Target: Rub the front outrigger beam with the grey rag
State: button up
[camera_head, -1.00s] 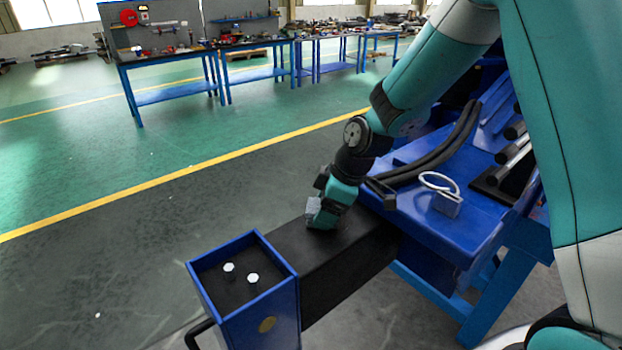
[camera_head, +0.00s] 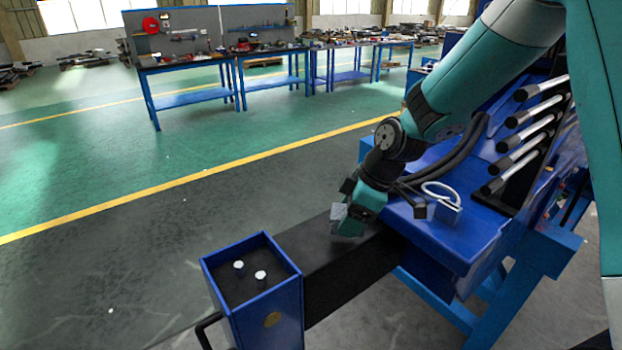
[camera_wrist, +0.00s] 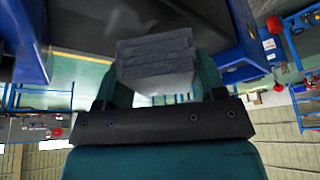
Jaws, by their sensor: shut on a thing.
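The front outrigger beam (camera_head: 345,262) is a black bar running from a blue end box to the blue crane stand. My gripper (camera_head: 347,218) is at the beam's upper face, near the stand end. It is shut on the grey rag (camera_head: 338,216), a folded grey block. In the wrist view, the rag (camera_wrist: 156,58) sits between both fingers of my gripper (camera_wrist: 158,82), with the dark beam (camera_wrist: 150,14) behind it. The rag is at or very close to the beam top; its contact edge is hidden.
The blue end box (camera_head: 255,290) with two white-headed bolts closes the near end of the beam. On the blue stand (camera_head: 440,235) are a white loop on a block (camera_head: 445,195), black hoses and several rods (camera_head: 525,150). Workbenches (camera_head: 190,95) stand far back. The floor to the left is clear.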

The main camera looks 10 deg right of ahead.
jog(key=shift+a+r+p, duration=0.1)
jog(key=shift+r+p, duration=1.25)
jog(key=shift+r, duration=0.9)
jog(key=shift+s, duration=0.1)
